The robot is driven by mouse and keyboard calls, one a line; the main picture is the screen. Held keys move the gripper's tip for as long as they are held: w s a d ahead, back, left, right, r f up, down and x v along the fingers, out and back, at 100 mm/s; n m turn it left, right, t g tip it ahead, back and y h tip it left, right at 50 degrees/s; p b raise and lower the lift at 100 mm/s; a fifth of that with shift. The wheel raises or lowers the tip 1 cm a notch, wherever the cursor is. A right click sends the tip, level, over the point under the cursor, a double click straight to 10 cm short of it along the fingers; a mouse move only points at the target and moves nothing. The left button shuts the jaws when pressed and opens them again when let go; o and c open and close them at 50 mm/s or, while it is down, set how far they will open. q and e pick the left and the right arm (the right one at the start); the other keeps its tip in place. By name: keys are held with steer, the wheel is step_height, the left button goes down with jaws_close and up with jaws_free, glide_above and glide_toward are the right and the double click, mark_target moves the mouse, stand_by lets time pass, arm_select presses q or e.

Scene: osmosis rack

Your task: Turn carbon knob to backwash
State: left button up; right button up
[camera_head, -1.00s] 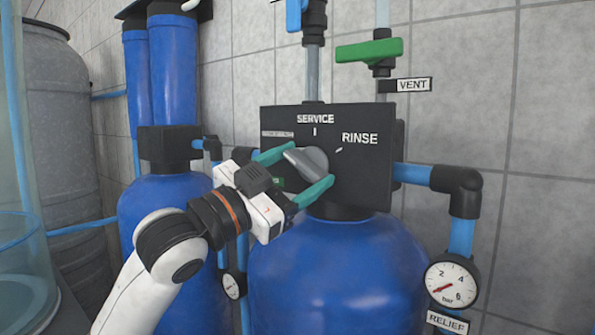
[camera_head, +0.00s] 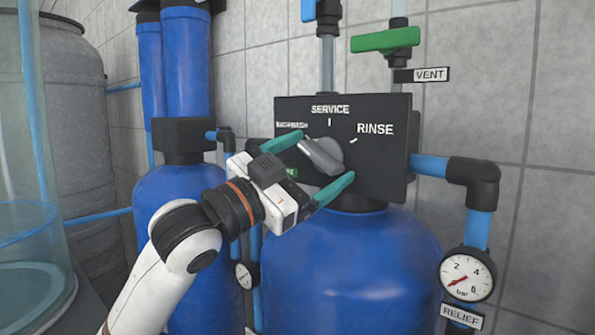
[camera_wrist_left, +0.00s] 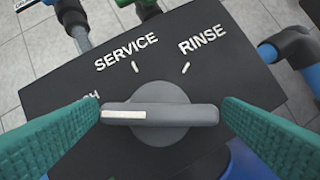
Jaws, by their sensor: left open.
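The grey carbon knob (camera_head: 322,157) sits on a black valve panel (camera_head: 384,172) above a blue tank. In the left wrist view, the knob (camera_wrist_left: 158,115) has its bar lying level, with its white mark at the left end. That end points toward the BACKWASH label (camera_wrist_left: 90,101), mostly hidden there by a finger. SERVICE (camera_wrist_left: 126,52) and RINSE (camera_wrist_left: 202,39) are readable. My left gripper (camera_head: 327,154) is open, its green fingers on either side of the knob, close to the bar's ends. I cannot tell whether they touch it. My right gripper is not in view.
A green vent handle (camera_head: 386,40) is above the panel at right. A blue pipe with a black elbow (camera_head: 473,180) and a pressure gauge (camera_head: 467,275) stand right of the tank (camera_head: 345,270). Another blue tank (camera_head: 165,190) stands at left, behind my arm.

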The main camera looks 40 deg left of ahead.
arm_select(q)
steer(key=b+v, duration=0.7)
steer(key=v, duration=0.5)
steer(key=shift+b, duration=0.35)
steer(key=shift+f, duration=0.15)
